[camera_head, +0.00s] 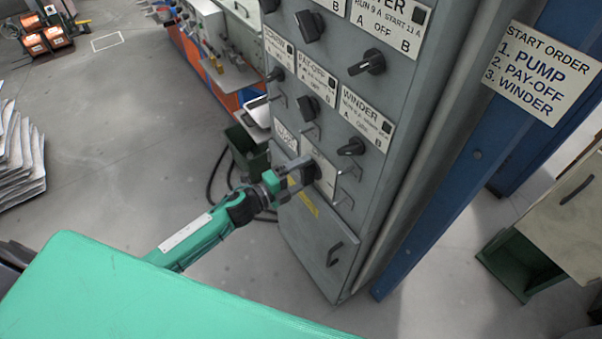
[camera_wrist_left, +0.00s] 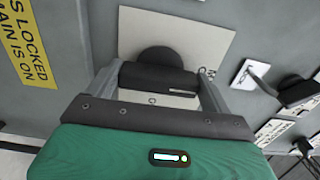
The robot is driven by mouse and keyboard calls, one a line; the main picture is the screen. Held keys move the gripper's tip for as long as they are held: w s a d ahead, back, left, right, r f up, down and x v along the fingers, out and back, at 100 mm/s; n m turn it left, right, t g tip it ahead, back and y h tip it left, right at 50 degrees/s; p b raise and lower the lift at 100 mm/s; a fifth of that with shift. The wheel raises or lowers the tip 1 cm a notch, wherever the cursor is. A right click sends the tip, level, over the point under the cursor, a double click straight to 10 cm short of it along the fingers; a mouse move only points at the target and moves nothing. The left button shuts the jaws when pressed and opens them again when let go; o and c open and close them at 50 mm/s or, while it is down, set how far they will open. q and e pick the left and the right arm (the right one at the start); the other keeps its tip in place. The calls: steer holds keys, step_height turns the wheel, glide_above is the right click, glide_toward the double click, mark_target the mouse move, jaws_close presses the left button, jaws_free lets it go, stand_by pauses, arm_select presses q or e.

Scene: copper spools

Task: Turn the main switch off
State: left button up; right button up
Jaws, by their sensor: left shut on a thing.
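The main switch (camera_wrist_left: 157,77) is a black rotary knob on a pale plate (camera_wrist_left: 205,45) low on the grey cabinet. My left gripper (camera_wrist_left: 155,85) has its two fingers closed on either side of the knob's bar. In the head view, my left gripper (camera_head: 296,172) reaches in from the left to the knob (camera_head: 312,172), whose plate is partly hidden by the gripper. The knob's pointer mark and its lettering are not readable. My right gripper is not in view.
Several black selector knobs (camera_head: 351,147) with metal handles beside some of them sit above. A yellow label (camera_head: 304,197) and a door handle (camera_head: 335,253) are below. A blue post with a start-order sign (camera_head: 540,72) stands at right.

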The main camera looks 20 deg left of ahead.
arm_select(q)
steer(key=o, duration=0.7)
steer(key=shift+o, duration=0.8)
steer(key=shift+s+a+f, duration=0.15)
steer(key=shift+s+a, duration=0.2)
steer(key=shift+s, duration=0.1)
steer(key=b+v, duration=0.4)
steer(key=v, duration=0.8)
steer(key=shift+s+a, duration=0.25)
steer(key=shift+a, duration=0.05)
